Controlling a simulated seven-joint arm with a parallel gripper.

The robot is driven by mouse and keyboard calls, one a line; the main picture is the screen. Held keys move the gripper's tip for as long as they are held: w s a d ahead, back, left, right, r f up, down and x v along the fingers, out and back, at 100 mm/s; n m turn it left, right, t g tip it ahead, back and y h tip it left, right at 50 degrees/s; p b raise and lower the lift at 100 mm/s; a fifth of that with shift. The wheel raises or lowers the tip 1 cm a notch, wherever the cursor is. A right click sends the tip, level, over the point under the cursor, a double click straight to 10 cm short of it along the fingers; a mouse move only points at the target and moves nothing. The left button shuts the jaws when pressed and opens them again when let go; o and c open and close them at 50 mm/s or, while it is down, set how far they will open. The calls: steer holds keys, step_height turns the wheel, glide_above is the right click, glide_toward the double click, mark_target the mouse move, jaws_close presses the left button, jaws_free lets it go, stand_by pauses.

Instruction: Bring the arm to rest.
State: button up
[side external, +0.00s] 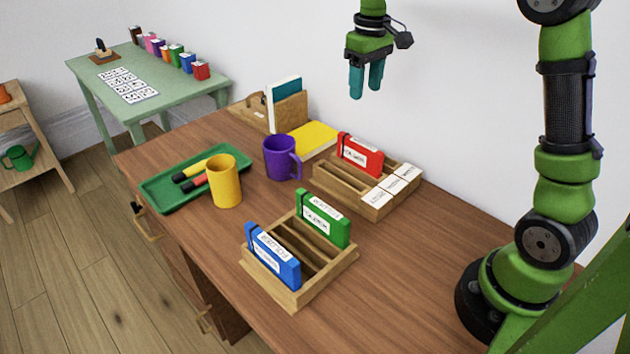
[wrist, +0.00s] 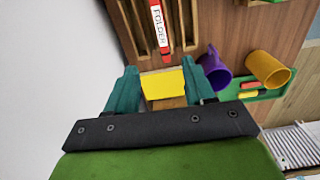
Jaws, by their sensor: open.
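My gripper (side external: 367,80) hangs above the back of the wooden desk (side external: 420,290), near the white wall. Its teal fingers point down and are apart, with nothing between them. In the wrist view my gripper (wrist: 165,85) is also open, with the yellow folder or book (wrist: 163,84) showing on the desk well below, between the fingers. The gripper touches nothing in either view.
A wooden rack (side external: 375,210) holds a red folder (side external: 360,155); another rack (side external: 315,285) holds a green folder (side external: 323,220) and a blue one (side external: 272,255). A purple mug (side external: 280,158), yellow mug (side external: 225,182) and green tray (side external: 160,190) stand left.

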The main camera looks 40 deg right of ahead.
steer(key=s+a+m+t+y, duration=0.1)
steer(key=s+a+t, duration=0.2)
steer(key=s+a, duration=0.3)
steer(key=s+a+r+m+t+y, duration=0.1)
steer(key=s+a+t, duration=0.3)
steer(key=s, duration=0.8)
steer(key=a+m, duration=0.1)
steer(key=a, duration=0.1)
steer(key=shift+s+a+m, duration=0.3)
steer(key=shift+a, duration=0.1)
